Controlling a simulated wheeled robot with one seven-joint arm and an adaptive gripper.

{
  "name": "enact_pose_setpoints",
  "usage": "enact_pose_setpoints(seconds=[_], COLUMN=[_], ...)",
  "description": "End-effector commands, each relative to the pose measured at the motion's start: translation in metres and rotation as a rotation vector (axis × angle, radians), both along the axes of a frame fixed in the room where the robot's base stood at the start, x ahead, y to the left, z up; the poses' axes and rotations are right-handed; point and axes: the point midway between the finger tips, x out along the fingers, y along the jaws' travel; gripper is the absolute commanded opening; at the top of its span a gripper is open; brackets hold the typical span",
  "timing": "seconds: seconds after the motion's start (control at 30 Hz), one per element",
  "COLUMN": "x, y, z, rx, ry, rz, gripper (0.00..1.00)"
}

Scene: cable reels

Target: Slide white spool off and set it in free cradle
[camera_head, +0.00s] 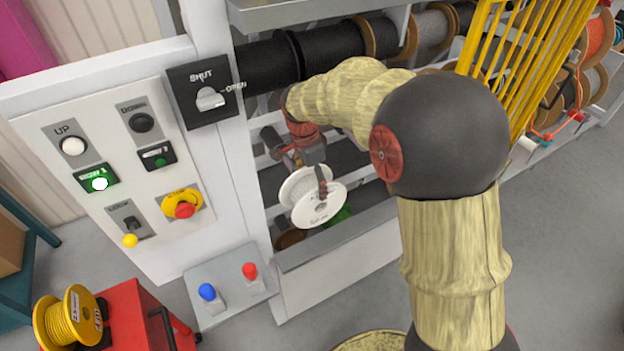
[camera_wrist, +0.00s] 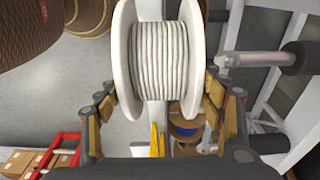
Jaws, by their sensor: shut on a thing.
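The white spool (camera_head: 303,212), wound with white cable, hangs in front of the white rack frame, above a grey ledge (camera_head: 362,221). In the wrist view the white spool (camera_wrist: 158,55) fills the top middle, its two flanges left and right. My gripper (camera_head: 312,178) is shut on it; in the wrist view my gripper (camera_wrist: 160,98) has a padded finger on each side, at the flanges. No shaft shows through the spool. A bare grey rod with a black end (camera_wrist: 262,60) shows to its right. I cannot tell which place is the free cradle.
A control panel (camera_head: 130,225) stands at left, with a small blue and red button box (camera_head: 232,287) below it. A red cart bearing a yellow spool (camera_head: 70,318) is at bottom left. Racks of cable reels (camera_head: 375,38) run behind my arm. Green and brown items sit low behind the ledge.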

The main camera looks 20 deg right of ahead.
Motion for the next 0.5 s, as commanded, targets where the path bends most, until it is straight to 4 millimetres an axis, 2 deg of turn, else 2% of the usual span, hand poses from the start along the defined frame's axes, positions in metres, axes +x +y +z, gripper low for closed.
enact_pose_setpoints(seconds=[0.5], x=[0.0012], y=[0.0000], z=[-0.0026], rx=[0.000], ry=[-0.003], rz=[0.000], gripper=[0.22])
